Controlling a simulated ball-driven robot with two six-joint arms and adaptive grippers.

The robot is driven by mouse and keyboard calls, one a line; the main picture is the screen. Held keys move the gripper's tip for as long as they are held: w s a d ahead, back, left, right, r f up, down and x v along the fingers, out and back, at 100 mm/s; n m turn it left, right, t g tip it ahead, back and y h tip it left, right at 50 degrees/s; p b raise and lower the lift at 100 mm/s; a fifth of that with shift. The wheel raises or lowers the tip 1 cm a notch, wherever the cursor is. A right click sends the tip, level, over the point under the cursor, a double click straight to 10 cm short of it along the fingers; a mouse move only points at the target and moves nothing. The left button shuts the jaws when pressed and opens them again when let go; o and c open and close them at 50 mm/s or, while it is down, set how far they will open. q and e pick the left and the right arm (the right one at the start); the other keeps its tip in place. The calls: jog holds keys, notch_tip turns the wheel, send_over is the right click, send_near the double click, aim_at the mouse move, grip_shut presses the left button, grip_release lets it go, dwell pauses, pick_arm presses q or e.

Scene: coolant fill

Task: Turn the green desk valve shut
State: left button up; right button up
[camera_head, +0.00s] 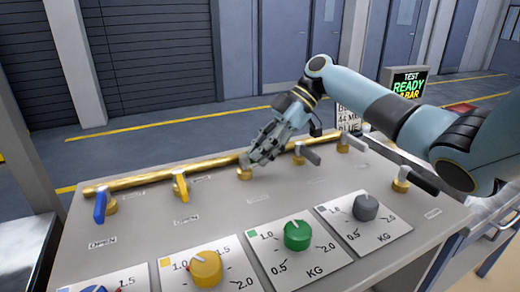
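My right gripper (262,152) reaches in from the right and points down at the third valve from the left on the brass pipe. Only this valve's brass base (244,174) shows. Its handle is hidden behind the gripper, so I see no green on it and cannot tell its angle. The fingers are at the valve, but whether they touch or grip the handle is unclear. A green knob (297,235) sits on a white KG dial plate nearer the front. My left gripper is not in view.
A blue-handled valve (100,206) and a yellow-handled valve (180,186) stand to the left. Grey-handled valves (307,153) stand to the right. Yellow (206,268) and grey (366,207) knobs line the front. A screen (407,87) behind reads "TEST READY".

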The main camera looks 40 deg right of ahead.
jog(key=o, duration=0.3)
jog(key=shift+w, duration=0.1)
jog(key=shift+d+r, duration=0.1)
jog(key=v, duration=1.1)
jog(key=shift+d+r, duration=0.2)
jog(key=shift+r, duration=0.1)
